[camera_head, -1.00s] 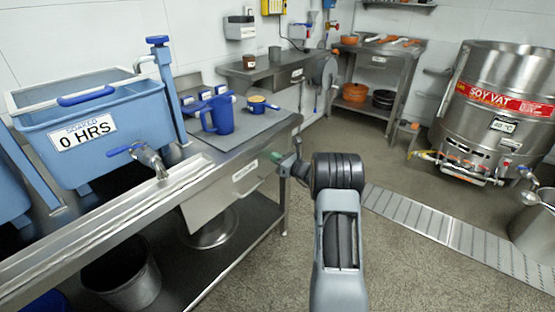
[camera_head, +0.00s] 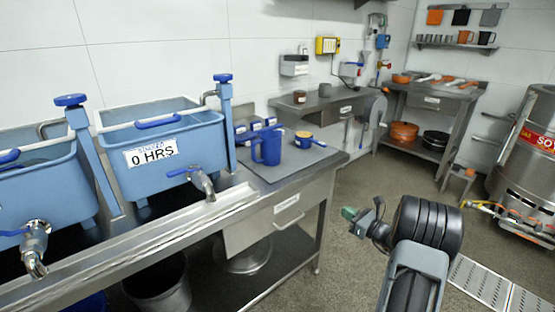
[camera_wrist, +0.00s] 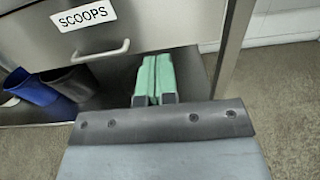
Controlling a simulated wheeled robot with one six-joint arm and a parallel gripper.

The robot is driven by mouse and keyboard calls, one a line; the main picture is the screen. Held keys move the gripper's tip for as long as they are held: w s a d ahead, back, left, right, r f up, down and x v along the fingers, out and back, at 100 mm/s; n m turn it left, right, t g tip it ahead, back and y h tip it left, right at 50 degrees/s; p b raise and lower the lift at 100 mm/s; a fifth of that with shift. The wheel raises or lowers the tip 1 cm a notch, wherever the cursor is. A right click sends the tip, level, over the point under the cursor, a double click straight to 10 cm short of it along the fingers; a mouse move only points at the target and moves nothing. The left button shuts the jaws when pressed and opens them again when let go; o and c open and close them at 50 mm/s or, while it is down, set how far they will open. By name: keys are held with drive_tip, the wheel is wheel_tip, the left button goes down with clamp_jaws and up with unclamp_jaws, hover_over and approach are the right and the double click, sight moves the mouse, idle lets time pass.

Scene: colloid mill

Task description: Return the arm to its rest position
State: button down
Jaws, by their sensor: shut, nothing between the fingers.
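My gripper (camera_wrist: 153,80) shows in the wrist view with its two green fingers side by side, closed, with nothing between them. It points at the space below a steel drawer (camera_wrist: 120,25) labelled SCOOPS. In the head view my gripper (camera_head: 350,214) is small and partly hidden behind my wrist. It is over the floor, to the right of the steel bench's (camera_head: 335,160) end. My arm (camera_head: 415,265) reaches up from the bottom right, bent at a dark joint.
Blue soaking tubs (camera_head: 160,150) with taps stand at the left. A blue jug (camera_head: 267,146) stands on the bench. The soy vat (camera_head: 525,165) is at the right, near a floor drain grating (camera_head: 490,285). Open floor (camera_head: 400,180) lies between bench and vat.

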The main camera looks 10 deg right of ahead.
drive_tip(key=s+a+f+n+g+y, duration=0.2)
drive_tip(key=s+a+f+n+g, duration=0.3)
drive_tip(key=a+n+g, duration=0.1)
drive_tip(key=s+a+r+n+g+p, duration=0.6)
drive_tip(key=s+a+n, duration=0.1)
drive_tip(key=n, duration=0.1)
drive_tip(key=s+a+r+n+h+p, duration=0.3)
drive_tip(key=s+r+n+p, duration=0.1)
drive_tip(key=r, duration=0.6)
drive_tip(key=s+a+r+n+h+p, duration=0.3)
drive_tip(key=r+n+p, duration=0.4)
drive_tip(key=r, duration=0.4)
drive_tip(key=s+a+r+n+h+p, duration=0.3)
drive_tip(key=s+a+r+n+p, duration=0.2)
drive_tip(key=r+p, duration=0.3)
wheel_tip(320, 180, up, 2)
drive_tip(key=shift+s+r+n+g+h, duration=0.15)
drive_tip(key=shift+r+n+g+h, duration=0.15)
drive_tip(key=shift+n+g, duration=0.15)
